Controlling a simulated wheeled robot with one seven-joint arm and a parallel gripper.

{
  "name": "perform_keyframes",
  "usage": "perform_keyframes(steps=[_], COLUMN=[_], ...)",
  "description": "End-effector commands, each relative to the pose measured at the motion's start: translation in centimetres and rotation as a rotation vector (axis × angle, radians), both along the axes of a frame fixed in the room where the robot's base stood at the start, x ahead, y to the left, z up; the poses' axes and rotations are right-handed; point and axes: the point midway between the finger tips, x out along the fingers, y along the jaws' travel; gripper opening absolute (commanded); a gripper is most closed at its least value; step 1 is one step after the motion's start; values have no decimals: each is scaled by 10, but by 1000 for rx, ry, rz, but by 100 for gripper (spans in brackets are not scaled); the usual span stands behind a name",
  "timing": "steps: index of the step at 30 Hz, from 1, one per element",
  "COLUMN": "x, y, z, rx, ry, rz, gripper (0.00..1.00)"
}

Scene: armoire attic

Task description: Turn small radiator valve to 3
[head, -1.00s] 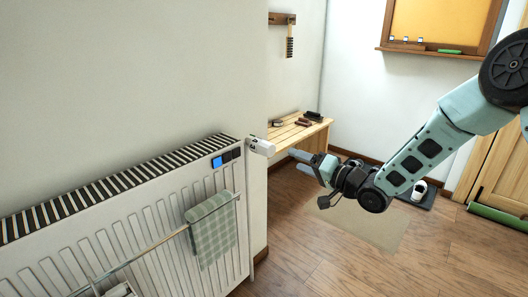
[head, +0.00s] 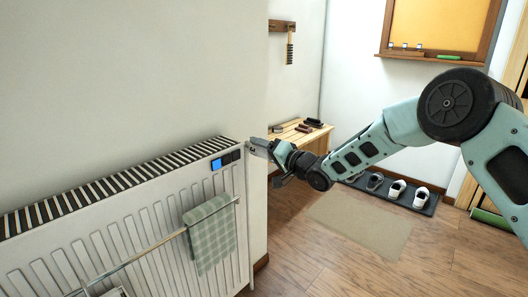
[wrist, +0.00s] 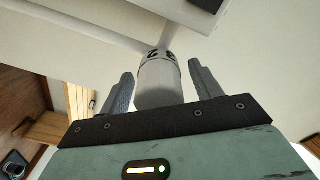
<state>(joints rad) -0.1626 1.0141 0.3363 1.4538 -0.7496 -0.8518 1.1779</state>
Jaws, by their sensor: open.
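The radiator valve is a small white cylindrical knob (wrist: 158,82) with dark markings near its far end, in the wrist view. In the head view my gripper (head: 262,150) is at the top right corner of the white radiator (head: 160,225) and hides most of the valve.
A checked towel (head: 209,234) hangs on a rail (head: 150,249) across the radiator front. A wooden bench (head: 312,140) stands behind my gripper. A shoe tray (head: 425,205) and a mat (head: 360,225) lie on the floor.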

Motion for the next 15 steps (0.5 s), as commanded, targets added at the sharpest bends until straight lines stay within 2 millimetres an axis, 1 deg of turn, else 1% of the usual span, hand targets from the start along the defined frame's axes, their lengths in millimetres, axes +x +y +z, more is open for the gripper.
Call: perform_keyframes(steps=[3, 4, 5, 6, 8, 9, 15], x=[0, 0, 0, 0, 0, 0, 0], y=[0, 0, 0, 0, 0, 0, -1], z=[0, 0, 0, 0, 0, 0, 0], rx=[0, 0, -1, 0, -1, -1, -4], ry=[0, 0, 1, 0, 1, 1, -3], rz=[0, 0, -1, 0, -1, -1, -1], gripper=[64, 61, 53, 42, 25, 19, 19])
